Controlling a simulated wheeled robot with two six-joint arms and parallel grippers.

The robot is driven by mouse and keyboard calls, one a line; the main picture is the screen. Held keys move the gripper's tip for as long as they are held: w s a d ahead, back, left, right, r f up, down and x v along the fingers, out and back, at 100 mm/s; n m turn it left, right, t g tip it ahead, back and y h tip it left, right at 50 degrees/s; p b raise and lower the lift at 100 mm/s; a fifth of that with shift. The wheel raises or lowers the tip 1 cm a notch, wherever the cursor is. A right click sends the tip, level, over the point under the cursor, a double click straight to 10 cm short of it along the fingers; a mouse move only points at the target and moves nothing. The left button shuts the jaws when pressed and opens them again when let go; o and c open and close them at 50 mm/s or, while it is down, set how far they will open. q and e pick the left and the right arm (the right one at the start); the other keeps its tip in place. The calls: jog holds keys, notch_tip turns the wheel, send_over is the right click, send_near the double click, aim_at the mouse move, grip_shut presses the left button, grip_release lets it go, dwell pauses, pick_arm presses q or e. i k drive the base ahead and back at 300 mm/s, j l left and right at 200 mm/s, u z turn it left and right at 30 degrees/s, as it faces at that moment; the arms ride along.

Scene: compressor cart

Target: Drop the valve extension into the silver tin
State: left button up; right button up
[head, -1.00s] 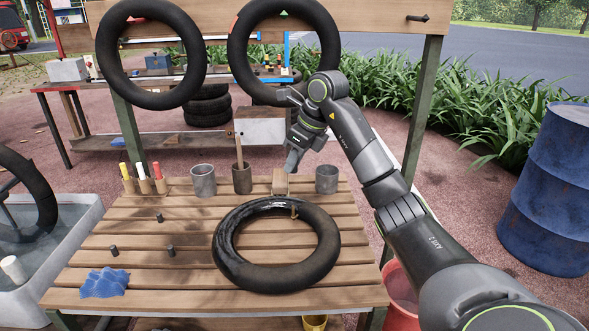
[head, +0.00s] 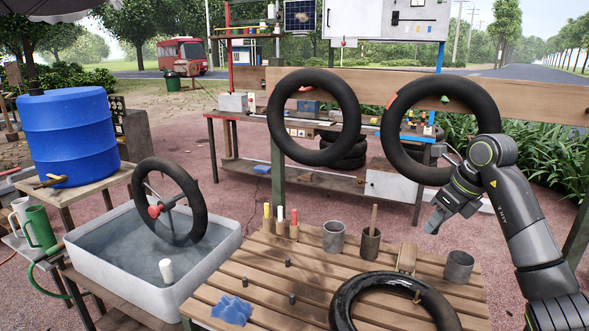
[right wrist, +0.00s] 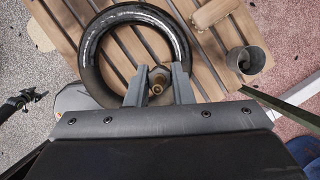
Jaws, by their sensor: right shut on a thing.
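My right gripper (head: 433,222) is above the far right part of the slatted table, fingers pointing down. In the right wrist view its fingers (right wrist: 159,90) are shut on a small brass piece, the valve extension (right wrist: 157,86). Two grey metal tins stand on the table: one at the left (head: 334,237) and one at the right (head: 459,266), the latter also in the right wrist view (right wrist: 248,60). I cannot tell by colour which is the silver tin. The held piece is not over the right tin's mouth in the wrist view. My left gripper is out of view.
A brown tin (head: 370,245) with a stick stands between the grey tins. A wooden block (head: 407,258) and a black tyre (head: 345,300) lie near. A blue cloth (head: 231,310), small dark pegs and markers are left. Two tyres hang on the beam behind; a water basin (head: 228,240) stands left.

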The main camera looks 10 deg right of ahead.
aim_at(452, 270)
jog(key=l+u, duration=0.35)
jog(key=l, duration=0.5)
jog(key=k+l+u, duration=0.1)
jog(key=l+u, duration=0.2)
jog(key=l, duration=0.55)
